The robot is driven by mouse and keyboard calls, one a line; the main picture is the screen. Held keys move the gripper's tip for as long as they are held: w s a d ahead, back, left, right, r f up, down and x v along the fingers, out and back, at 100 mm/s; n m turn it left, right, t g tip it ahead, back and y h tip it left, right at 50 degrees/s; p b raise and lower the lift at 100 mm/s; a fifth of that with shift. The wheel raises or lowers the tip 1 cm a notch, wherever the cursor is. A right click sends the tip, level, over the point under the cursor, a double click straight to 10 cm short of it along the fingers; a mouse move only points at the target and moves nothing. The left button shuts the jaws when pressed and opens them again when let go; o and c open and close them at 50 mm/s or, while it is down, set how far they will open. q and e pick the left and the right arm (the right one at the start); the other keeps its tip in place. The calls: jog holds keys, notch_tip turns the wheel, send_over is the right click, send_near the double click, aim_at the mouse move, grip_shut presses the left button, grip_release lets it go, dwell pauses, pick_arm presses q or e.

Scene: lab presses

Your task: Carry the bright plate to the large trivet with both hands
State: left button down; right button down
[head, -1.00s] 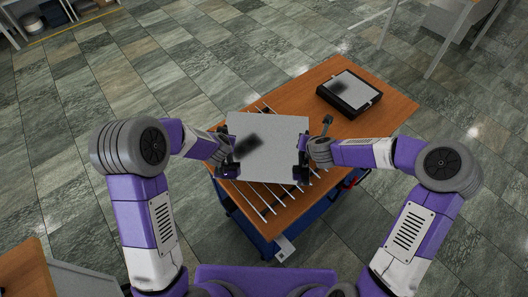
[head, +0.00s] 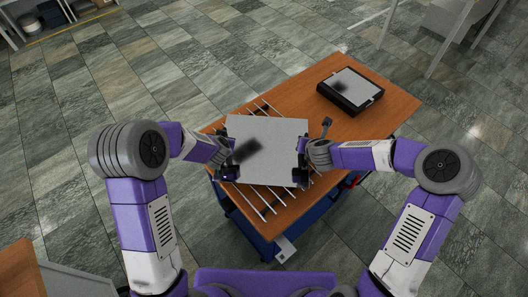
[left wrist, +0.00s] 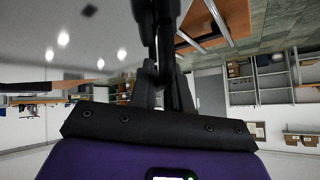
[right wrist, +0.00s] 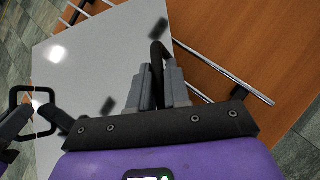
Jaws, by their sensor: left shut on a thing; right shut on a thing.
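The bright plate (head: 275,168) is a pale grey, shiny square with a dark patch near its left side. It is held roughly level over the large trivet (head: 262,205), a row of thin metal rods on the wooden table. My left gripper (head: 229,160) is shut on the plate's left side. My right gripper (head: 303,161) is shut on its right side; in the right wrist view its fingers (right wrist: 161,88) close on a dark handle at the plate's edge. Rods stick out beyond the plate's front and back. I cannot tell whether the plate touches them.
A black block with a pale top (head: 350,91) sits at the back right of the wooden table (head: 375,125). A white-legged table (head: 450,38) stands beyond at the upper right. Tiled floor surrounds the table.

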pick_arm(q)
jog(key=shift+f+b, duration=0.55)
jog(key=shift+f, duration=0.05)
pick_arm(e)
jog(key=shift+f, duration=0.65)
pick_arm(q)
jog(key=c, duration=1.5)
grip_release()
jog(key=shift+f, duration=0.1)
pick_arm(e)
jog(key=c, duration=1.5)
grip_release()
jog(key=shift+f, duration=0.1)
pick_arm(q)
jog(key=o, duration=0.4)
pick_arm(e)
jog(key=o, duration=0.4)
pick_arm(q)
jog(key=v, duration=1.2)
pick_arm(e)
jog(key=v, duration=1.2)
pick_arm(q)
jog(key=shift+d, duration=0.1)
